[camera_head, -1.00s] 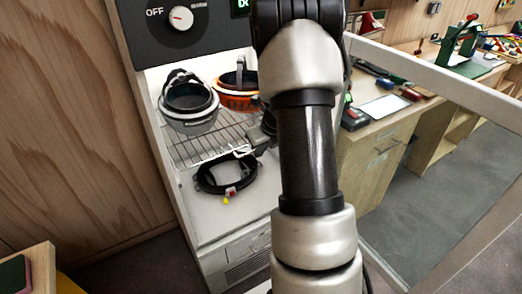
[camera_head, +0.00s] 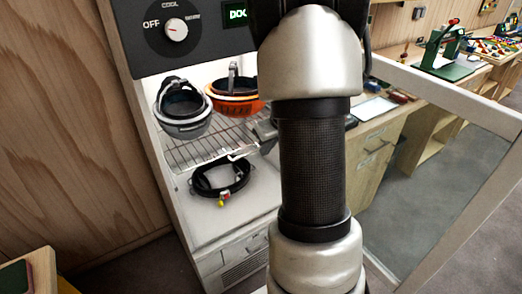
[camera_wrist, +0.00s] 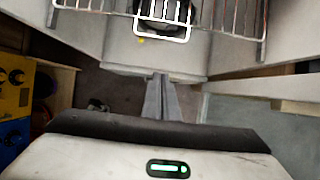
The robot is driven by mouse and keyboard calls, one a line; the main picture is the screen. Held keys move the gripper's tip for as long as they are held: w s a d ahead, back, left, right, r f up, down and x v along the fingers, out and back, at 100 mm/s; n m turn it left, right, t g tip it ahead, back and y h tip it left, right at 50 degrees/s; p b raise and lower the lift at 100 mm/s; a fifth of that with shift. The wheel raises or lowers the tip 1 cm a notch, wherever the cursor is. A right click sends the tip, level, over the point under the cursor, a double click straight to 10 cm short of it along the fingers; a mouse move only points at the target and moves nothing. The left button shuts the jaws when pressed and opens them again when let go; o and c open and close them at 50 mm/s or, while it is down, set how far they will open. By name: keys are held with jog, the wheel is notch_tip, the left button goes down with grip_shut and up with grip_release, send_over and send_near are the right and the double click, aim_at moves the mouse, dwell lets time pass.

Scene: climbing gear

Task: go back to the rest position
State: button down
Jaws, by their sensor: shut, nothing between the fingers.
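My arm fills the middle of the head view and hides most of my gripper there. In the wrist view my gripper (camera_wrist: 161,97) shows its two fingers together, empty, in front of the open cabinet (camera_wrist: 150,57). The cabinet also shows in the head view (camera_head: 215,237). No object touches the fingers.
A grey helmet (camera_head: 184,125) and an orange helmet (camera_head: 235,106) sit on the wire rack (camera_head: 195,152). A black strap ring (camera_head: 222,190) lies below. The open glass door's frame (camera_head: 455,87) stands at right. A workbench (camera_head: 375,125) stands behind it.

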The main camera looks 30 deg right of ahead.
jog(key=s+a+r+n+y+p, duration=0.1)
jog(key=s+a+r+n+p, duration=0.15)
jog(key=a+r+n, duration=0.5)
jog(key=s+a+r+n+y+p, duration=0.15)
jog(key=s+a+r+n, duration=0.25)
jog(key=a+r+n, duration=0.4)
jog(key=s+a+r+n+h+p, duration=0.1)
jog(key=s+r+n, duration=0.4)
jog(key=n, duration=0.5)
jog(key=s+a+r+n+h+p, duration=0.1)
jog(key=s+a+r+n+p, duration=0.2)
jog(key=s+n, duration=0.7)
jog(key=a+r, duration=0.2)
jog(key=a, duration=0.1)
jog(key=shift+s+a+h, duration=0.15)
jog(key=shift+s+h, duration=0.1)
jog(key=shift+h, duration=0.1)
